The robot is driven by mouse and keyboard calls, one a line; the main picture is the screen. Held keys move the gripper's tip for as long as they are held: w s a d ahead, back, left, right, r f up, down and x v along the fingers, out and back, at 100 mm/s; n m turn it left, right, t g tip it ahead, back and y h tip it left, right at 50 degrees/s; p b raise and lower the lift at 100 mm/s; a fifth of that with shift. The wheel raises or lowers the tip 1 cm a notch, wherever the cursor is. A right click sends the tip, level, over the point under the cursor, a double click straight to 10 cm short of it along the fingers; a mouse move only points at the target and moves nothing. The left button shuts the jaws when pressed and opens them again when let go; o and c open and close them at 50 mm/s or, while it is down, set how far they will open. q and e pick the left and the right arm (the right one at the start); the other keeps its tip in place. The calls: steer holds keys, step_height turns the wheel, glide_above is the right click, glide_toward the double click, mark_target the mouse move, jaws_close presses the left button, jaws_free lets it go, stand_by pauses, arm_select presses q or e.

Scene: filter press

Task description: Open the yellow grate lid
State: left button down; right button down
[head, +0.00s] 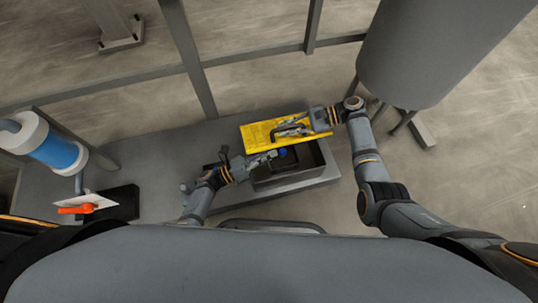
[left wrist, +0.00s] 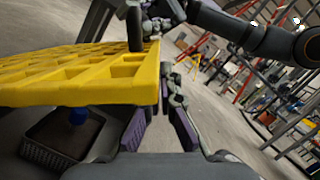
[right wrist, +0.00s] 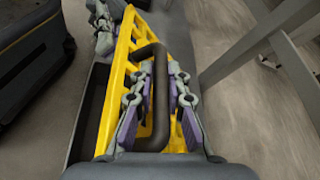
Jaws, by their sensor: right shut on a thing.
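The yellow grate lid (head: 258,133) is raised above the back part of an open dark grey box (head: 292,181). In the left wrist view the lid (left wrist: 80,75) is seen edge-on, clear of the box. My right gripper (head: 298,124) is shut on the lid's dark bar handle, which shows between its fingers in the right wrist view (right wrist: 159,100). My left gripper (head: 270,157) is beside the lid's near edge, over the box's left side. Its fingers are apart with nothing visibly held between them; whether it touches the lid is unclear.
Inside the box, a blue knob (head: 283,152) sits above a basket (left wrist: 62,140) with dark contents. On the left of the bench (head: 160,150) stand a blue and white cylinder (head: 55,150) and an orange-red handle (head: 76,209). A large grey tank (head: 425,50) stands behind right.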

arm_select(q)
steer(key=shift+w+r, duration=0.3)
steer(key=shift+r, duration=0.1)
arm_select(e)
steer(key=c, duration=1.6)
jaws_free()
steer(key=shift+s+d+f, duration=0.2)
steer(key=shift+s+f, duration=0.15)
steer(key=shift+f, duration=0.05)
